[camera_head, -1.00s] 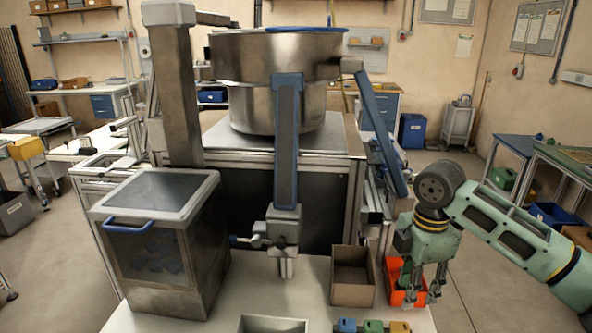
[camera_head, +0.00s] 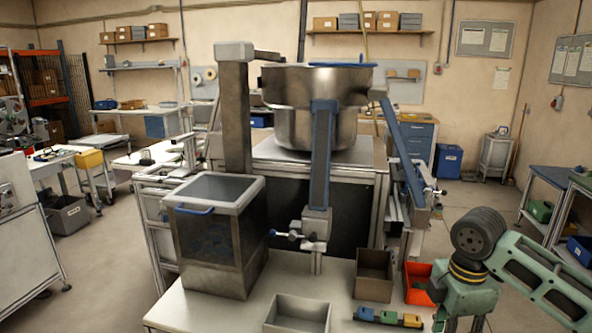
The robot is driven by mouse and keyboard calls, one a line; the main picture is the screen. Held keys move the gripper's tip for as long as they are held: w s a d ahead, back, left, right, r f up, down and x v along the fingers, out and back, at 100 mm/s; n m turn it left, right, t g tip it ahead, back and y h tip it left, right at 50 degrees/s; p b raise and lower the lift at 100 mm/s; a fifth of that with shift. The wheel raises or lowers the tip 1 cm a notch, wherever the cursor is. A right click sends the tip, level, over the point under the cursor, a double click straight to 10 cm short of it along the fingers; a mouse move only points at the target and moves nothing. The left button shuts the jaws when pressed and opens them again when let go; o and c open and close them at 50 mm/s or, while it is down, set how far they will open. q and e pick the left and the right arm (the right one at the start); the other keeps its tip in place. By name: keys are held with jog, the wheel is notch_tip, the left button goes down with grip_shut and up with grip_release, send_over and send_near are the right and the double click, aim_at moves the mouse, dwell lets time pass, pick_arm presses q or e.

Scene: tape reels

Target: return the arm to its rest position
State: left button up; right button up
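My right arm (camera_head: 545,270), pale green with dark joints and yellow bands, comes in from the right edge. Its gripper (camera_head: 459,326) hangs down at the bottom of the head view, just right of the orange-red bin (camera_head: 418,284). The frame edge cuts off its fingertips, so I cannot see whether they are apart or what is between them. My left arm and gripper are not in view.
A bench (camera_head: 190,310) carries a metal box with a dark lid (camera_head: 215,235), a brown bin (camera_head: 373,275), a grey tray (camera_head: 297,315) and small coloured blocks (camera_head: 388,317). A steel bowl machine (camera_head: 315,95) stands behind. Open floor lies to the right.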

jog(key=s+a+f+m+t+y, duration=0.1)
jog(key=s+a+f+m+y, duration=0.1)
jog(key=s+a+f+m, duration=0.5)
jog(key=s+a+f+t+y, duration=0.1)
jog(key=s+a+f, duration=0.5)
jog(key=a+f, duration=0.5)
jog(key=s+d+f+m+t+h, duration=0.1)
jog(key=s+d+f+m+h, duration=0.15)
jog(key=s+d+m, duration=0.85)
notch_tip(320, 180, down, 26)
jog(key=s+a+n+g, duration=0.1)
jog(key=s+a+n, duration=0.1)
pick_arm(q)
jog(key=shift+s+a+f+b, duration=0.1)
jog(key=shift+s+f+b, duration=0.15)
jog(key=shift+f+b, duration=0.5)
pick_arm(e)
jog(key=s+d+f+g, duration=0.1)
jog(key=s+d+f, duration=0.1)
jog(key=s+f, duration=1.5)
jog(key=shift+d+f, duration=0.15)
jog(key=shift+d, duration=0.25)
jog(key=shift+s+h, duration=0.1)
jog(key=shift+h, duration=0.15)
